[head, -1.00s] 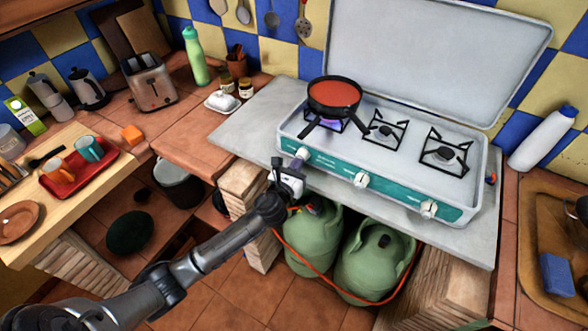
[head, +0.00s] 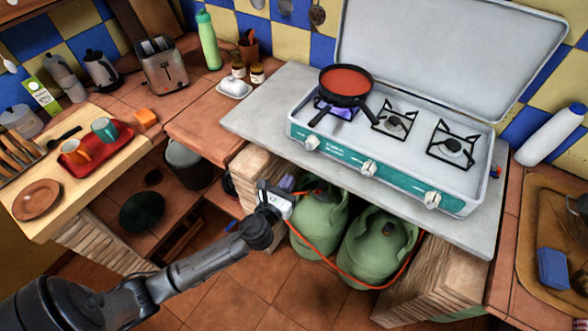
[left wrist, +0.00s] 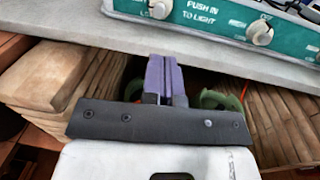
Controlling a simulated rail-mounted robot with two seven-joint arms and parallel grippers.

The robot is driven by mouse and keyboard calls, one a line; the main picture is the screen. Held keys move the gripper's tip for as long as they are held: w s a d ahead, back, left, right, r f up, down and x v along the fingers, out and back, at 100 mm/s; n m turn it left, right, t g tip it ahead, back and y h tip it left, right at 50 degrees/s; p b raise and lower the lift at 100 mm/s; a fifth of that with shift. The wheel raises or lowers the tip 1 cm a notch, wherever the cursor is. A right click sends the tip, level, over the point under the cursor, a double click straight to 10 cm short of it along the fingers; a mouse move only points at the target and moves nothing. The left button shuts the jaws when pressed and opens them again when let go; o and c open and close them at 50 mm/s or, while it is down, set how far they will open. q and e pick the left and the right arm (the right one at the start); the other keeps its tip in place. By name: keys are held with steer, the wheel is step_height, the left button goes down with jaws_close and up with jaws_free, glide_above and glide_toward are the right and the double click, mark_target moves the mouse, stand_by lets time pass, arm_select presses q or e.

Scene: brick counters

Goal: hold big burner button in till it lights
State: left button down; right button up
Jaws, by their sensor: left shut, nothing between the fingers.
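A white camping stove (head: 400,150) with a teal front panel stands on a grey slab. The panel has a left knob (head: 312,143), a middle knob (head: 368,168) and a right knob (head: 432,199). The left wrist view shows the left knob (left wrist: 158,8), the middle knob (left wrist: 260,33) and the words "PUSH IN TO LIGHT". A dark pan (head: 346,85) of red sauce sits on the left burner, with a blue-violet glow beneath it. My left gripper (head: 287,184) is shut and empty, below the left knob and apart from it. Its purple fingers (left wrist: 164,75) meet. My right gripper is out of view.
The grey slab's front edge (head: 265,137) lies between my left gripper and the panel. Green gas bottles (head: 320,220) with an orange hose stand below. A wooden block support (head: 260,170) is close to the gripper.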

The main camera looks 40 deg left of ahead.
arm_select(q)
steer(key=shift+v, duration=0.9)
